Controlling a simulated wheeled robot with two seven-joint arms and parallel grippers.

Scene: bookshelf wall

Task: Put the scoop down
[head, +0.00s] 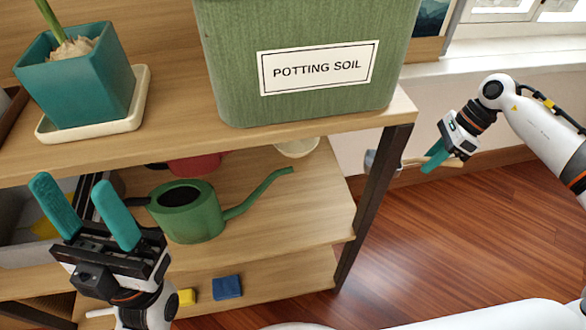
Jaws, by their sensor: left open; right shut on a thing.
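The scoop (384,161) has a grey metal head and a light wooden handle. My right gripper (435,162) is shut on the scoop's handle, out over the floor. My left gripper (88,208) is open and empty, with its teal fingers pointing up, in front of the shelf at the lower left.
A green potting soil bin (232,60) and a teal plant pot (78,85) on a cream saucer (140,108) stand on the upper shelf. A green watering can (195,222), a red item and a pale bowl (298,149) are below. Yellow and blue blocks (227,287) lie lower. The floor at right is clear.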

